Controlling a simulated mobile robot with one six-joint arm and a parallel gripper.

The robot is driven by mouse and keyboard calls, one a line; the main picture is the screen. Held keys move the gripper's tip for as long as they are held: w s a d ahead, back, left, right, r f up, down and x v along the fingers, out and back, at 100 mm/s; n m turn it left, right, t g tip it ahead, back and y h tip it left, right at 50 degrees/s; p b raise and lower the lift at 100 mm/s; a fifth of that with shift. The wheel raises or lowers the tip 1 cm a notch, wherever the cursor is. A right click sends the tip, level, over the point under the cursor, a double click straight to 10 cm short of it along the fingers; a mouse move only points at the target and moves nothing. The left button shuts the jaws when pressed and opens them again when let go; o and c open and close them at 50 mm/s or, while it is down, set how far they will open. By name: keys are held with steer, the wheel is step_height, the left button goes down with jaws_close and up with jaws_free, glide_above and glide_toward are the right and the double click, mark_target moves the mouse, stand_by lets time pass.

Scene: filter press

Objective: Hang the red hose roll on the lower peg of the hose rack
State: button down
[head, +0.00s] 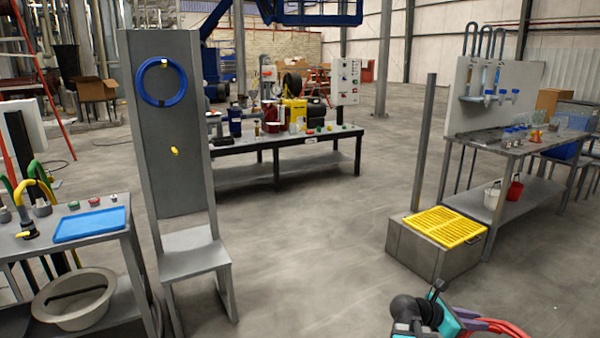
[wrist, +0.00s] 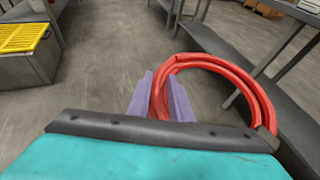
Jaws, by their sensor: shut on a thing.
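The red hose roll (wrist: 236,66) is in my gripper (wrist: 160,95) in the wrist view; the two purple fingers are shut on one side of the ring. In the head view my gripper (head: 482,324) and part of the red roll (head: 513,328) show at the bottom right edge, cut off by the frame. The grey hose rack (head: 168,130) stands upright at the left of the head view. A blue hose roll (head: 162,82) hangs high on it, hiding most of its upper peg. The yellow lower peg (head: 174,151) is bare. My gripper is far from the rack.
A low grey box with a yellow grate (head: 448,225) and a steel bench (head: 520,150) stand at the right. A bench with a blue tray (head: 90,224) is left of the rack. The floor (head: 310,240) between is clear.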

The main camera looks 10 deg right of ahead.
steer(key=shift+w+a+r, duration=0.1)
steer(key=shift+w+a, duration=0.05)
steer(key=shift+a, duration=0.2)
